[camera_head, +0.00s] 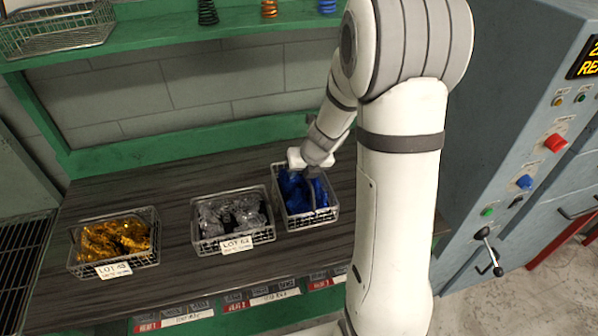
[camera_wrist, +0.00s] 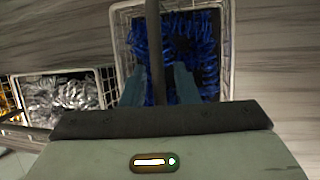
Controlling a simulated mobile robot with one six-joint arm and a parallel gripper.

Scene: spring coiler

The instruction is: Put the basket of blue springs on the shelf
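The wire basket of blue springs (camera_head: 318,222) stands upright on the dark bench, rightmost of the row. My gripper (camera_head: 308,178) is above it, reaching down toward the springs. In the wrist view my gripper (camera_wrist: 158,85) has its two grey-blue fingers apart, one on each side of a dark bar (camera_wrist: 155,45) that crosses the basket of blue springs (camera_wrist: 226,60). The bar looks like the basket's handle; I cannot tell whether the fingers touch it. The green shelf (camera_head: 180,30) runs above the bench. My arm hides its right part.
A basket of silver springs (camera_head: 235,246), labelled, stands just left of the blue one. A basket of gold springs (camera_head: 150,260) is farther left. An empty-looking wire basket (camera_head: 60,42) sits on the shelf's left. Sample springs (camera_head: 208,12) stand along the shelf. A machine (camera_head: 490,130) is at right.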

